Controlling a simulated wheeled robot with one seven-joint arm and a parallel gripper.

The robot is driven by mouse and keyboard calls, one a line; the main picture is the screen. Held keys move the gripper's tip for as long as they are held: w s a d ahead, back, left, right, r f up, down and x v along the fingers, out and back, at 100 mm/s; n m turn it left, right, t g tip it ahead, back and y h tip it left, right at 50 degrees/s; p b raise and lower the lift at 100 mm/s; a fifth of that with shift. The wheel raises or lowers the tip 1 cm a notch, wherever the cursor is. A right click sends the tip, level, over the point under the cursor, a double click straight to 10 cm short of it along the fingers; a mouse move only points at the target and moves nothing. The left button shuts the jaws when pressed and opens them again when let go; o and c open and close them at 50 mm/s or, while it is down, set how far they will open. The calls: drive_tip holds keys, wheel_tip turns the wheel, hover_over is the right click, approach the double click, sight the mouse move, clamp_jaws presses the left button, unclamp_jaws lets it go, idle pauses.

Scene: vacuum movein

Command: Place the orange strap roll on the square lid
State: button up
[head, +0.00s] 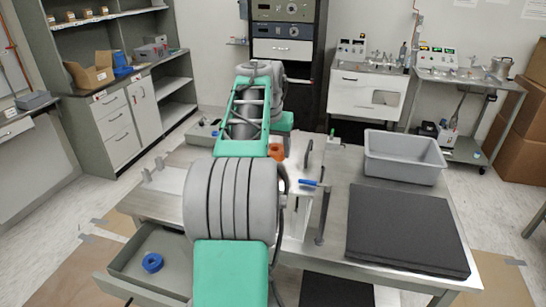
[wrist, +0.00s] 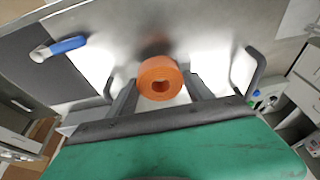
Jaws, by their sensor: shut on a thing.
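The orange strap roll (wrist: 160,70) is between the two fingers of my gripper (wrist: 162,80) in the wrist view, and my gripper is shut on it. The roll's round end with its hole faces the camera. In the head view the roll (head: 276,151) shows just right of my arm, which hides the fingers. Behind the roll is a shiny metal plate (wrist: 112,30) with dark bar handles at its sides, which seems to be the square lid. It also shows in the head view (head: 302,170), partly hidden by my arm. I cannot tell whether the roll touches it.
A blue-handled tool (head: 312,183) lies right of my arm. A grey bin (head: 404,162) and a black foam slab (head: 408,228) are on the right of the workbench. An open drawer (head: 118,283) holds a blue roll (head: 152,262) at lower left.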

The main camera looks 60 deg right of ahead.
drive_tip(key=shift+a+f, duration=0.1)
drive_tip(key=shift+f, duration=1.05)
drive_tip(key=shift+f, duration=0.1)
drive_tip(key=o, duration=1.5)
drive_tip(key=shift+f, duration=0.1)
